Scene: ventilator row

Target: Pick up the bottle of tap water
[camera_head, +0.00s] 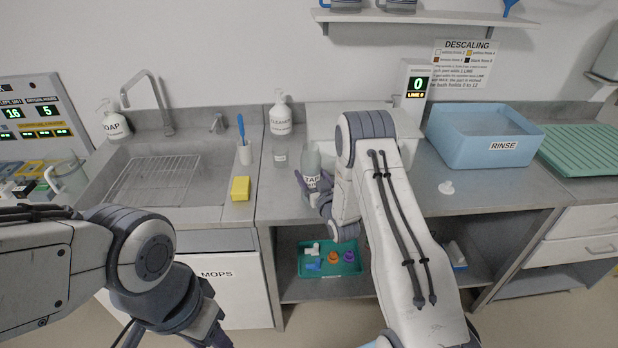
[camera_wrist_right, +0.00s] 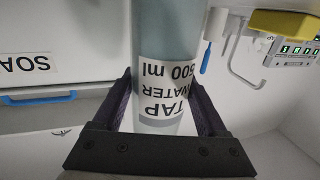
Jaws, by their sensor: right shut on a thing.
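My left gripper (camera_head: 212,330) is low at the bottom edge, partly cut off, away from the bottle.
A small clear beaker (camera_head: 280,158) stands just left of the bottle, with a white pump bottle (camera_head: 281,116) behind. A yellow sponge (camera_head: 240,188) and brush cup (camera_head: 244,153) are beside the sink. The blue rinse tub (camera_head: 470,150) is at right. A green tray (camera_head: 300,270) lies below.

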